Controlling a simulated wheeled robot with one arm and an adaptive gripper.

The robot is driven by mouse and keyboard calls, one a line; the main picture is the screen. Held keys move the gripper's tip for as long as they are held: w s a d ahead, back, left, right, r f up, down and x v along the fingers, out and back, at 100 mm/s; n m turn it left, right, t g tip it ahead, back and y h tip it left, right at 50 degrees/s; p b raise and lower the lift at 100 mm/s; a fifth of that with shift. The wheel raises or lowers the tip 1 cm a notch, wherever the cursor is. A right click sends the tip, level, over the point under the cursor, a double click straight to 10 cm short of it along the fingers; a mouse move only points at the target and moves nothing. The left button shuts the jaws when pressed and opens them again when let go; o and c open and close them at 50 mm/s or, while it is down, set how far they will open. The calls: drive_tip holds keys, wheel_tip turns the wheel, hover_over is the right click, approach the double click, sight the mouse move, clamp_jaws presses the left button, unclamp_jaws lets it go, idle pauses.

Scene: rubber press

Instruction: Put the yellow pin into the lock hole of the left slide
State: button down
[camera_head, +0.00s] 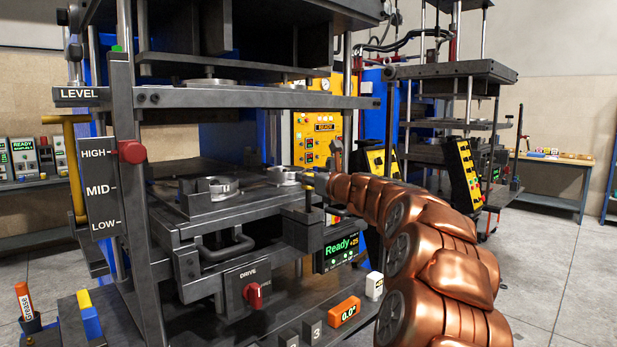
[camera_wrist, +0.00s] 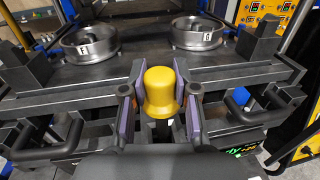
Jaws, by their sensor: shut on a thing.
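The yellow pin (camera_wrist: 160,92), with a rounded knob head, is upright between the two purple-padded fingers of my gripper (camera_wrist: 161,100) in the wrist view. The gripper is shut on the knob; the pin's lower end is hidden. The slide plate (camera_wrist: 75,77) lies beyond the pin, with a left ring mould (camera_wrist: 84,44) and a right ring mould (camera_wrist: 196,32). I cannot make out the lock hole.
A left bar handle (camera_wrist: 52,140) and a right bar handle (camera_wrist: 237,106) stick out near the gripper. The press has a red level knob (camera_head: 131,151), a red drive knob (camera_head: 254,294) and a Ready display (camera_head: 341,252). A yellow control panel (camera_head: 318,125) stands behind.

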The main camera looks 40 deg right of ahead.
sight(310, 198)
drive_tip(key=shift+f+b, duration=1)
drive_tip(key=shift+f, duration=0.7)
drive_tip(key=shift+f+b, duration=0.6)
drive_tip(key=shift+f, duration=0.55)
drive_tip(key=c, duration=0.8)
unclamp_jaws()
drive_tip(key=shift+s, duration=0.1)
drive_tip(key=s+a, duration=0.2)
drive_tip(key=s, duration=0.9)
drive_tip(key=shift+s, duration=0.35)
drive_tip(key=shift+a, duration=0.1)
